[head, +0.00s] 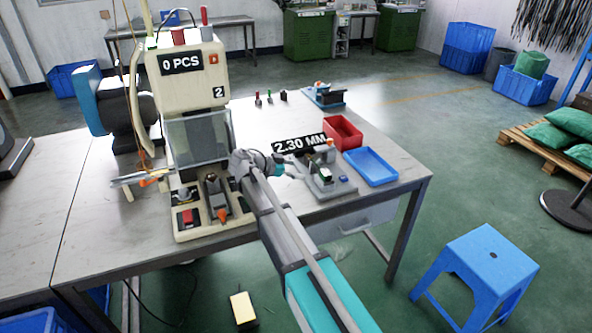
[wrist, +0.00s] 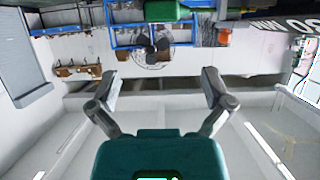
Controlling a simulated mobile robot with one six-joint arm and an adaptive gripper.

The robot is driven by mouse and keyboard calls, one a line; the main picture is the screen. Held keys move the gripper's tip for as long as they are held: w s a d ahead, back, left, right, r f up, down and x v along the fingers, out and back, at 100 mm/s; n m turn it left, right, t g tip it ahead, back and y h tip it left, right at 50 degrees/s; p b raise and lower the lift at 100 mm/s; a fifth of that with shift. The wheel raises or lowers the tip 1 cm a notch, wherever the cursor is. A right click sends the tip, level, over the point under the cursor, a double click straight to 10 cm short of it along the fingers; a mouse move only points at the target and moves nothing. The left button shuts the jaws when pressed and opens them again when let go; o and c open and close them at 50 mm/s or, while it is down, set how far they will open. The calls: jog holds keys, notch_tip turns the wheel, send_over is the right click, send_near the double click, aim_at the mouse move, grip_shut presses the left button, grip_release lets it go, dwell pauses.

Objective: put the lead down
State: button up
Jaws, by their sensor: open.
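My gripper (head: 294,167) is in the head view, just left of the grey measuring fixture (head: 340,187) under the "2.30 MM" sign. In the wrist view my gripper (wrist: 160,84) has its two fingers wide apart, with nothing between them. I cannot make out the lead for certain in either view. Small parts at the fixture are too small to tell apart, and my gripper and arm hide some of the table there.
The moulding machine (head: 190,85) marked "0 PCS" stands left of my arm. A red bin (head: 342,132) and a blue tray (head: 371,166) lie beyond the fixture, near the table's right edge. A blue stool (head: 484,262) stands on the floor at right.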

jog(key=s+d+f+n, duration=0.1)
jog(key=s+d+f+n+g+y, duration=0.1)
jog(key=s+d, duration=0.1)
jog(key=s+d+f+y, duration=0.1)
jog(key=s+d, duration=0.1)
jog(key=shift+d+f+n+g, duration=0.1)
jog(key=shift+f+n+g, duration=0.2)
jog(key=shift+n, duration=0.1)
jog(key=s+d+f+n+g+y, duration=0.1)
jog(key=s+f+n+y, duration=0.1)
jog(key=s, duration=0.5)
jog(key=s+d+f+n+y, duration=0.2)
jog(key=s+f+n+y, duration=0.1)
jog(key=s+n+y, duration=0.2)
jog(key=s+d+f+n+g+y, duration=0.1)
jog(key=s+d+f+n+y, duration=0.1)
jog(key=s, duration=0.6)
jog(key=n+y, duration=0.1)
jog(key=n, duration=0.1)
jog(key=shift+s+d+f+n+g+y, duration=0.15)
jog(key=shift+s+f+n+g+y, duration=0.15)
jog(key=shift+s+f+y, duration=0.1)
jog(key=c, duration=0.5)
jog(key=shift+d, duration=0.25)
jog(key=shift+c, duration=0.5)
